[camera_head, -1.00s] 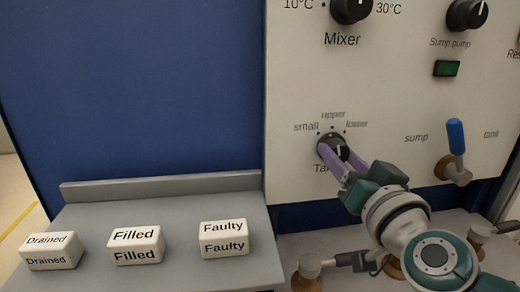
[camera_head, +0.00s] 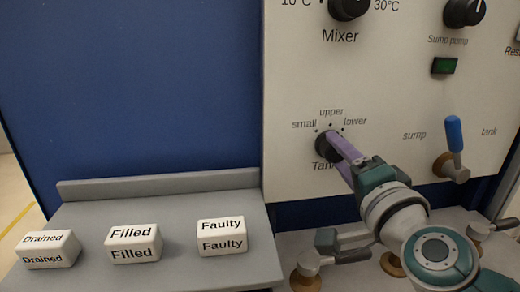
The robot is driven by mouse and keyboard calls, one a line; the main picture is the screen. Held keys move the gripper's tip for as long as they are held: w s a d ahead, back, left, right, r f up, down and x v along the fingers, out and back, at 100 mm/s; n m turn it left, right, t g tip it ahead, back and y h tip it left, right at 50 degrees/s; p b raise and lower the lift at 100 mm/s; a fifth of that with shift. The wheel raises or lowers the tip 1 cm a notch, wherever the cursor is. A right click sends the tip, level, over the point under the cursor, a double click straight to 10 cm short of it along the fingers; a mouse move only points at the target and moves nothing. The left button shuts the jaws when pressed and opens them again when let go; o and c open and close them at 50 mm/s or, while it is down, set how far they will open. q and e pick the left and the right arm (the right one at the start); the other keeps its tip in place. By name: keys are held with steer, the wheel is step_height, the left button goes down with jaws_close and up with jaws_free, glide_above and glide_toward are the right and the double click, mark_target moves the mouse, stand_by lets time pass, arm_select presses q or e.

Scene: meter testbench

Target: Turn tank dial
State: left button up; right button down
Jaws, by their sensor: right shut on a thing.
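The tank dial (camera_head: 325,147) is a black round knob on the pale panel, with the labels small, upper and lower around it. The label below it is partly covered. My right gripper (camera_head: 336,146) comes in from the lower right, its purple fingers shut on the dial. The fingers show nearly edge-on and cover the dial's right side, so I cannot tell where its pointer stands. My left gripper is not in view.
Above are the Mixer knob (camera_head: 348,8), the Sump pump knob (camera_head: 464,11) and a green indicator (camera_head: 443,66). A blue-handled lever (camera_head: 454,135) stands right of my gripper. White blocks marked Drained (camera_head: 48,249), Filled (camera_head: 133,243) and Faulty (camera_head: 222,237) sit on a grey shelf (camera_head: 180,205).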

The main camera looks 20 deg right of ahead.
steer(key=shift+m, duration=0.9)
steer(key=shift+c, duration=1.5)
jaws_free()
steer(key=v, duration=1)
steer(key=shift+b, duration=0.4)
steer(key=shift+w+a, duration=0.1)
